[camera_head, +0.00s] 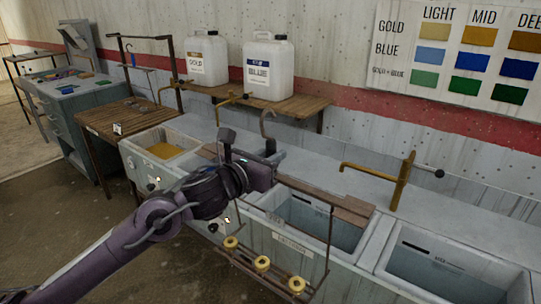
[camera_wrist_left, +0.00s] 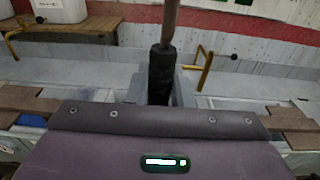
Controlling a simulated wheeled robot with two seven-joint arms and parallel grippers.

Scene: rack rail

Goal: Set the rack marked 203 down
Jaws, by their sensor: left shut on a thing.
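My left gripper (camera_head: 265,168) is shut on the dark grip of a rack, whose hooked stem rises above the fingers. The grip (camera_wrist_left: 160,75) stands upright between the fingers in the left wrist view. The rack's thin brown frame (camera_head: 329,235) hangs below the gripper, in front of the tanks. Several yellow round pieces (camera_head: 262,263) sit along its lower bar. It appears clear of the floor. My arm hides part of the frame, and I cannot read the number 203 on it. My right gripper is not in view.
The left tank (camera_head: 165,149) holds yellow liquid; the middle tank (camera_head: 318,222) and right tank (camera_head: 445,270) are open. A wooden side table (camera_head: 125,118) stands left, mostly bare. Brass taps (camera_head: 400,182) rise behind the tanks. White jugs (camera_head: 268,70) stand on a shelf.

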